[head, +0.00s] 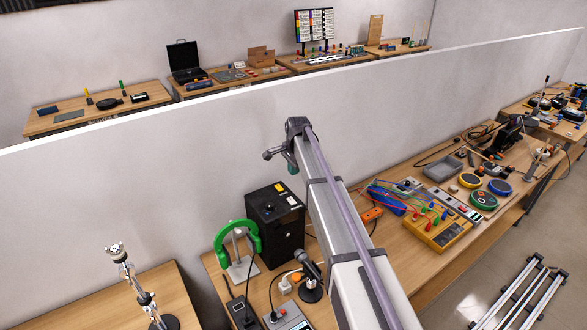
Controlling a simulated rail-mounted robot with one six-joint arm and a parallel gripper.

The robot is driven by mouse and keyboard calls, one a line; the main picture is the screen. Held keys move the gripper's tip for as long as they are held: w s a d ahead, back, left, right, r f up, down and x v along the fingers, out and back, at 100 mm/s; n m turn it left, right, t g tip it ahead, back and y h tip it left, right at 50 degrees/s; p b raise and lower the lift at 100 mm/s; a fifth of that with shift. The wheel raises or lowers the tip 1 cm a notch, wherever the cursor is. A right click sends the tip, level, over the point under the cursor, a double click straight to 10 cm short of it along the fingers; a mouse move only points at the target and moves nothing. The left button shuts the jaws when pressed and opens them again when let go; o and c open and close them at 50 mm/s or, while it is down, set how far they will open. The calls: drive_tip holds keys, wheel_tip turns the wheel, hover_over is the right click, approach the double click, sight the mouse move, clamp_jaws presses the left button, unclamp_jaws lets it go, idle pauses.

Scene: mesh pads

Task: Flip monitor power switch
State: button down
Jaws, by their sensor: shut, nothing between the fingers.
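A black box-shaped monitor speaker (275,222) stands upright on the wooden bench, left of my arm. A yellow label is on its top. Its power switch cannot be made out, and its far sides are hidden. My arm rises from the bottom of the head view and passes just right of the speaker. My gripper (268,154) is small at the arm's far end, in front of the white partition and above the speaker. It is shut and empty, and apart from the speaker.
A green headset on a stand (237,250) is left of the speaker. A microphone (309,270), a white adapter (286,283) and cables are in front. Right of my arm are a yellow patch box (438,232) and round pads (483,200). The white partition (130,200) runs behind.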

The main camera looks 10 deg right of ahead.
drive_tip(key=shift+w+a, duration=0.2)
drive_tip(key=shift+w, duration=0.45)
drive_tip(key=shift+f, duration=0.2)
drive_tip(key=b, duration=1.4)
approach(289, 198)
drive_tip(key=f, duration=0.7)
drive_tip(key=shift+w+a+f, duration=0.1)
drive_tip(key=shift+w+f, duration=0.15)
drive_tip(key=shift+w, duration=0.1)
